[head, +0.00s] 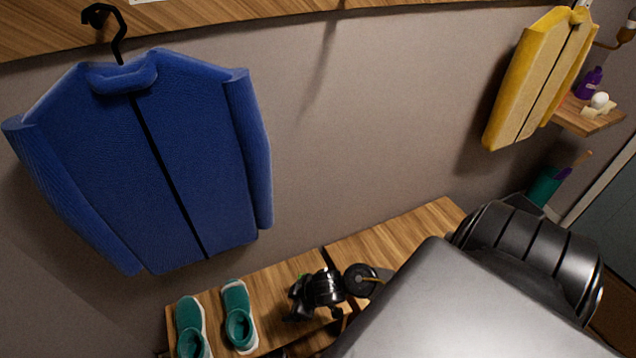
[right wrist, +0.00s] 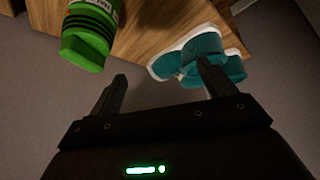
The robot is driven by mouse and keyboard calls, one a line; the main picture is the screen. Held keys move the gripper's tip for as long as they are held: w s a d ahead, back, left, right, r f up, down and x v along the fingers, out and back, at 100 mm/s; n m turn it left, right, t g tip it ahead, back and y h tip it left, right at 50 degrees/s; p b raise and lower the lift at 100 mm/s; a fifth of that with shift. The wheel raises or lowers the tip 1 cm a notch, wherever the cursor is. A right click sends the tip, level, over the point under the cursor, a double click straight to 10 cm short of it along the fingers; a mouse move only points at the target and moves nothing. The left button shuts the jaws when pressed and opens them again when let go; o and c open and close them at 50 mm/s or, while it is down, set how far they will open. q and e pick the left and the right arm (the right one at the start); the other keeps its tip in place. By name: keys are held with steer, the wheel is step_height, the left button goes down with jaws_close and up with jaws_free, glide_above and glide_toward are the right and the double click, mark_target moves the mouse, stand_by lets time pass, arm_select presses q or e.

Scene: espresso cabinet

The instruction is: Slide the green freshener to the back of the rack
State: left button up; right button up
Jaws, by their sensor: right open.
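The green freshener (right wrist: 86,42) is a green can with dark bands and a label. It shows at the upper left of the right wrist view, at the edge of the wooden rack (right wrist: 142,32). In the head view the rack (head: 272,288) runs along the wall, and the freshener is almost wholly hidden behind my right gripper (head: 300,296). In the right wrist view my right gripper (right wrist: 162,72) is open, with nothing between its fingers. The freshener lies beyond the left finger, apart from it. My left gripper is not in view.
Teal shoes (head: 238,316) stand on the rack, left of my right gripper; they also show beyond the right finger in the right wrist view (right wrist: 205,50). A blue jacket (head: 150,165) and a yellow jacket (head: 535,85) hang above.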

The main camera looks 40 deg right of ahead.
steer(key=w+d+r+n+g, duration=0.1)
steer(key=d+r, duration=0.3)
steer(key=d, duration=0.7)
steer(key=shift+w+d+n+g+p, duration=0.2)
steer(key=shift+w+n+g+p, duration=0.15)
steer(key=shift+g, duration=0.35)
steer(key=b+x, duration=0.1)
steer(key=x, duration=0.9)
steer(key=shift+w+a+f, duration=0.15)
steer(key=shift+a+f, duration=0.1)
steer(key=c, duration=1.4)
